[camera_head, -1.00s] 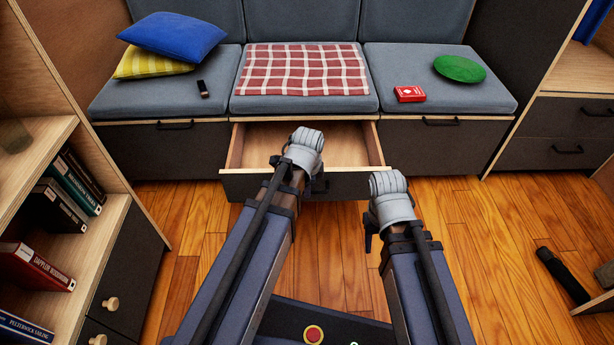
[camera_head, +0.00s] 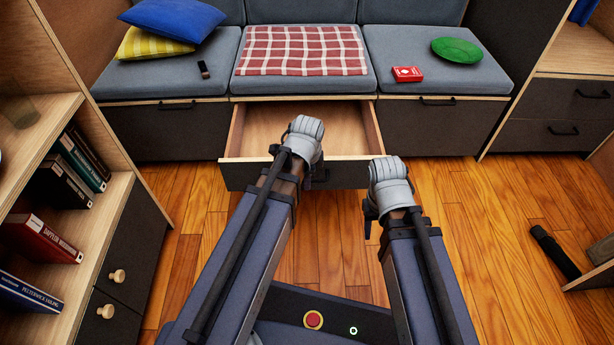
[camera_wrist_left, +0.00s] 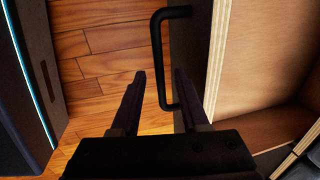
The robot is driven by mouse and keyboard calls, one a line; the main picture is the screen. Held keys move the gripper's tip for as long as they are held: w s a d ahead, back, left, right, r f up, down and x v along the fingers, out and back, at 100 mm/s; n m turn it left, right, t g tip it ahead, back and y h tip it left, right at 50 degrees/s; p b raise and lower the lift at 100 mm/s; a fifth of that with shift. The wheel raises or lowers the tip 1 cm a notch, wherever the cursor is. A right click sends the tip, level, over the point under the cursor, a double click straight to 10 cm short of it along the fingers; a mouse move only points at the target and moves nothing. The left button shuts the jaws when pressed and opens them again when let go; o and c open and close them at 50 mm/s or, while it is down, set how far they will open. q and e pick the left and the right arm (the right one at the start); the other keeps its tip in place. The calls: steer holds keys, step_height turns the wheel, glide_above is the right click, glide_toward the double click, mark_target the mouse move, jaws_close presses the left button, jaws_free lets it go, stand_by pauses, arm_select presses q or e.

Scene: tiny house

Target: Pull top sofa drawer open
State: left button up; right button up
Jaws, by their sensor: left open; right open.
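The middle drawer under the sofa (camera_head: 277,130) is pulled well out, its pale wood inside empty where I see it. Its dark front (camera_head: 240,178) faces me. The black bar handle (camera_wrist_left: 158,50) runs along the front in the left wrist view. My left gripper (camera_wrist_left: 160,80) is open, with its two fingers on either side of the lower part of the handle. In the head view, my left wrist hides most of the handle and fingers. My right gripper (camera_head: 370,214) is open to the right of the drawer, apart from it; its fingers are mostly hidden.
The sofa seat holds a checked cloth (camera_head: 300,52), cushions (camera_head: 170,20), a red card box (camera_head: 407,74) and a green disc (camera_head: 456,50). A bookshelf (camera_head: 120,220) stands close on the left. A dark cylinder (camera_head: 555,252) lies at right. The wooden floor (camera_head: 480,240) between is clear.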

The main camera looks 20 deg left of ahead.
arm_select(q)
step_height(320, 180, up, 8)
steer(key=s+p, duration=0.1)
steer(key=p, duration=0.6)
steer(key=shift+s+d+f+p, duration=0.15)
steer(key=shift+s+d+p, duration=0.1)
steer(key=shift+p, duration=0.1)
steer(key=s+d+r+n+g+p, duration=0.2)
steer(key=s+d+r+n+p, duration=0.5)
steer(key=s+d+n, duration=0.3)
step_height(320, 180, up, 37)
steer(key=a+n+p, duration=0.1)
steer(key=p, duration=3.6)
steer(key=shift+s+r+y+p, duration=0.2)
steer(key=shift+s+y+p, duration=0.1)
steer(key=shift+s+p, duration=0.1)
